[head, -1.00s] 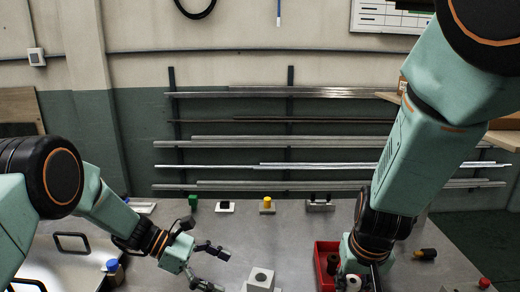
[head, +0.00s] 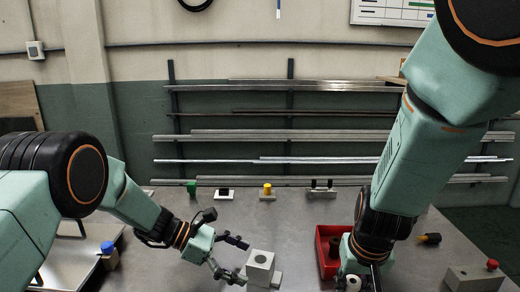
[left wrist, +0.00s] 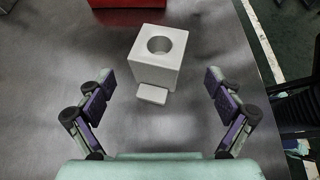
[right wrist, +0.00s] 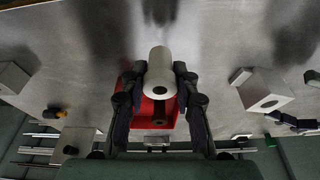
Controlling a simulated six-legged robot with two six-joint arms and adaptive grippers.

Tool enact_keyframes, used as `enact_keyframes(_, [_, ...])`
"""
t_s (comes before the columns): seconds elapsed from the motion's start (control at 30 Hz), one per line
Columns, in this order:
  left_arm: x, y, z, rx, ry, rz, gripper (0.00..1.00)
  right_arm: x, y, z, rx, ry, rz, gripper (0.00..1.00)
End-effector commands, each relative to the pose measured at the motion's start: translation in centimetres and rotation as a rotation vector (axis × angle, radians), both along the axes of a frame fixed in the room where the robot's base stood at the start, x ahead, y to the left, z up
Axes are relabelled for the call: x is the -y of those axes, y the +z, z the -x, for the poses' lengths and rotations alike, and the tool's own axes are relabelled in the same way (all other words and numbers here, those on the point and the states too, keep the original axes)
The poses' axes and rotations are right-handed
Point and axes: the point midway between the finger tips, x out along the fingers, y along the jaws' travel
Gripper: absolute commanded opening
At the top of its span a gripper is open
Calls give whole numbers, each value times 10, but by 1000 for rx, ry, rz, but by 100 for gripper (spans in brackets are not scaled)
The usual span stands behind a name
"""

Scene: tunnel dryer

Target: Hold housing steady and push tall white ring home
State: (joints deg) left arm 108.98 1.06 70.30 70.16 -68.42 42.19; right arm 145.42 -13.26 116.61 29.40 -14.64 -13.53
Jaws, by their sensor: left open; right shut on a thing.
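The housing (head: 262,259) is a pale grey block with a round hole in its top and a small step on one side. It stands on the grey table, and also shows in the left wrist view (left wrist: 154,76). My left gripper (head: 240,262) is open beside it; in the left wrist view the spread fingers (left wrist: 158,92) are on either side of the step, apart from the block. My right gripper (right wrist: 160,88) is shut on the tall white ring (right wrist: 159,66), a hollow cylinder, over the front of the red tray, to the right of the housing in the head view.
The red tray (head: 319,242) holds a dark cylinder (head: 334,248). A grey box with a red button (head: 478,276) stands at the right. Small fixtures, including one with a yellow peg (head: 267,190), line the back edge. A blue-capped item (head: 108,250) is at the left.

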Motion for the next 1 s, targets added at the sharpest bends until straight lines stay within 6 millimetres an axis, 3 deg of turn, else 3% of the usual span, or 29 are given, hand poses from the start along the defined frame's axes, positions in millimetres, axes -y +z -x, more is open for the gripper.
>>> enact_keyframes(0.3, [29,-17,0,0,-1,-1,92,0,-12,0,0,0,0,0])
enact_keyframes(0.73, [35,-19,0,-1,0,0,92,0,-13,0,0,0,0,0])
enact_keyframes(1.0, [35,-19,0,-1,0,0,70,0,-13,0,0,0,0,0])
